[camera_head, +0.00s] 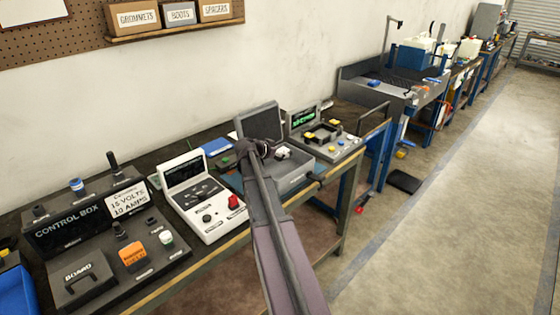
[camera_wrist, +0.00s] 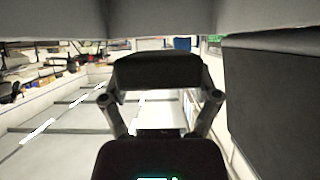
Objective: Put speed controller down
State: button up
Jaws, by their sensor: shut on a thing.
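My gripper (camera_head: 258,149) is at the grey box with a raised lid (camera_head: 259,121), in the middle of the bench. My arm hides part of the box. In the wrist view, my gripper's fingers (camera_wrist: 160,95) are on both sides of a dark block, which I take to be the speed controller (camera_wrist: 157,70). The gripper is shut on it. In the head view I cannot make out the controller. A small pale thing (camera_head: 284,153) shows by the box's inner side, right of the gripper. Whether the controller touches the box is hidden.
A white console with a red knob (camera_head: 203,197) stands left of the box. The control box (camera_head: 75,233) is farther left. A test unit with a green display (camera_head: 310,118) stands behind right. A grey panel (camera_wrist: 280,90) is close at right in the wrist view. The floor aisle (camera_head: 440,220) is clear.

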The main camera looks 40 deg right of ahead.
aim_at(276, 159)
jog(key=shift+f+b, duration=1.15)
jog(key=shift+f, duration=0.25)
jog(key=shift+f+b, duration=0.6)
jog(key=o, duration=1)
jog(key=shift+r, duration=0.25)
jog(key=shift+r+p, duration=0.45)
jog(key=shift+p, duration=0.25)
jog(key=shift+p+v, duration=2.8)
jog(key=shift+v, duration=3.15)
